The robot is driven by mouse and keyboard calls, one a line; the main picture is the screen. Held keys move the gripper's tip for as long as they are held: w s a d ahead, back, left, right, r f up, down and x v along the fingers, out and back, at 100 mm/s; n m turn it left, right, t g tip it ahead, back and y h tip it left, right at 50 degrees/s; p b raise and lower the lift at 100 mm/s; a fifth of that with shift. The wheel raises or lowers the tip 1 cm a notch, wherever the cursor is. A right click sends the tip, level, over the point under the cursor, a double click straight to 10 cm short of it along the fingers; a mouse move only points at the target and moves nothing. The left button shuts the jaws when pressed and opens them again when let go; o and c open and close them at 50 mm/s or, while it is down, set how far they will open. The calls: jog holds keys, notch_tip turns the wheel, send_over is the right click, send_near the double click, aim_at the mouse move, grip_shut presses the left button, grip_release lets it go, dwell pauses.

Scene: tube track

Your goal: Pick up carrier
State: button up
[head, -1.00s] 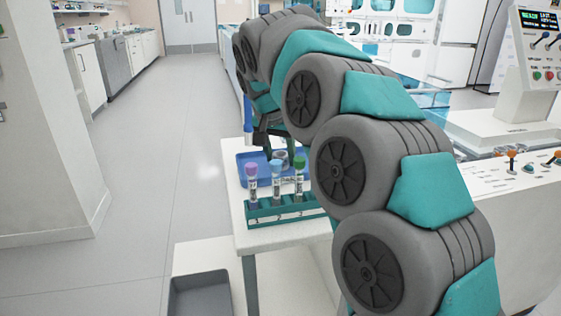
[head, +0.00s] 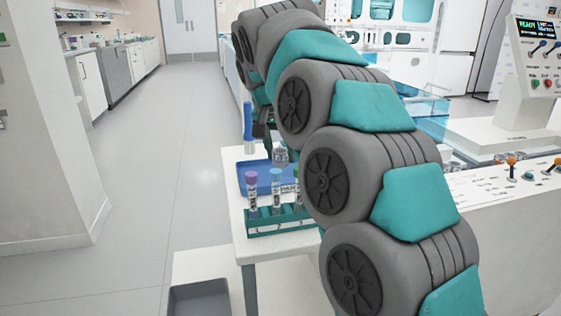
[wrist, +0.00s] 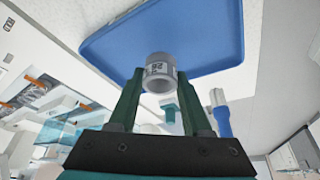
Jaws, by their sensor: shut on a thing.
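The carrier (wrist: 159,73) is a short grey cylinder with a dark printed label and an open, hollow end. In the wrist view it is between the dark green fingers of my gripper (wrist: 159,82), which is shut on it. In the head view the carrier (head: 281,156) shows just above the blue tray (head: 250,187), beside my arm. The blue tray (wrist: 215,35) fills the upper part of the wrist view behind the carrier.
A green rack (head: 262,230) with capped tubes stands at the white table's front edge. A blue upright object (head: 247,122) stands left of my gripper. A control panel (head: 535,85) is at the right. A grey bin (head: 198,299) is below; the floor at left is clear.

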notch_tip(320, 180, up, 7)
jog(key=shift+f+p, duration=0.15)
jog(key=shift+p, duration=0.2)
